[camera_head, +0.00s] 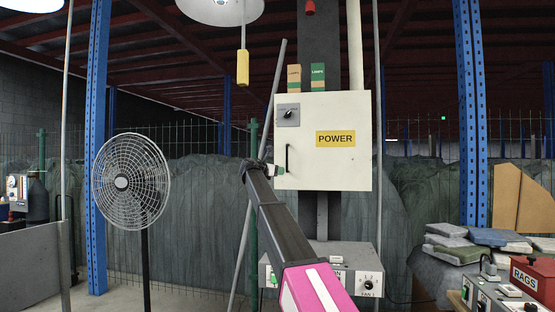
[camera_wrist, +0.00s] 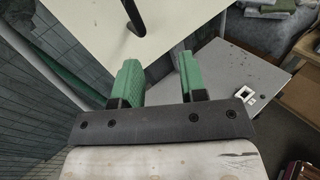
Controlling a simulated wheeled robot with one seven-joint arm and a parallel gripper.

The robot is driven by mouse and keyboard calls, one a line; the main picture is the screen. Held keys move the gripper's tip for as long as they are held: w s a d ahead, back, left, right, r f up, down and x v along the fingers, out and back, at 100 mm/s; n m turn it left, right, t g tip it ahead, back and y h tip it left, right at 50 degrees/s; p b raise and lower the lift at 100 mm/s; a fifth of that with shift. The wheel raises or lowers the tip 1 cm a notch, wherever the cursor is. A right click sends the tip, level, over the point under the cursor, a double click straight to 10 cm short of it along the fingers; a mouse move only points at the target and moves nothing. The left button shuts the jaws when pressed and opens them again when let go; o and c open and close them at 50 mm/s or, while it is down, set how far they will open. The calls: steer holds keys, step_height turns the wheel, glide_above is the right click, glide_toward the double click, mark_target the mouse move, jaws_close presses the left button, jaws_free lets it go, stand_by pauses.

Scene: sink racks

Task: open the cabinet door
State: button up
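The cabinet (camera_head: 345,165) is a white box on a dark post, with a yellow POWER label and a small grey knob plate. Its door appears shut. A black vertical bar handle (camera_head: 287,157) is on the door's left side. My gripper (camera_head: 272,168) is at the lower left of the door, close to the handle. In the wrist view the green fingers (camera_wrist: 158,68) are apart with nothing between them. The dark handle (camera_wrist: 135,17) shows ahead of the left finger, against the pale door (camera_wrist: 90,25). I cannot tell whether a finger touches the door.
A grey control box (camera_head: 350,262) is below the cabinet. Two small boxes (camera_head: 306,78) stand on top of the cabinet. A yellow pendant (camera_head: 242,68) hangs at upper left, a leaning pole (camera_head: 262,135) is left of the door, and a fan (camera_head: 130,182) stands further left.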

step_height(320, 180, up, 7)
steer(key=w+a+n, duration=0.1)
steer(key=a, duration=0.2)
glide_above(287, 169)
steer(key=shift+w+f+t+h, duration=0.2)
steer(key=shift+w+t+h, duration=0.2)
jaws_close()
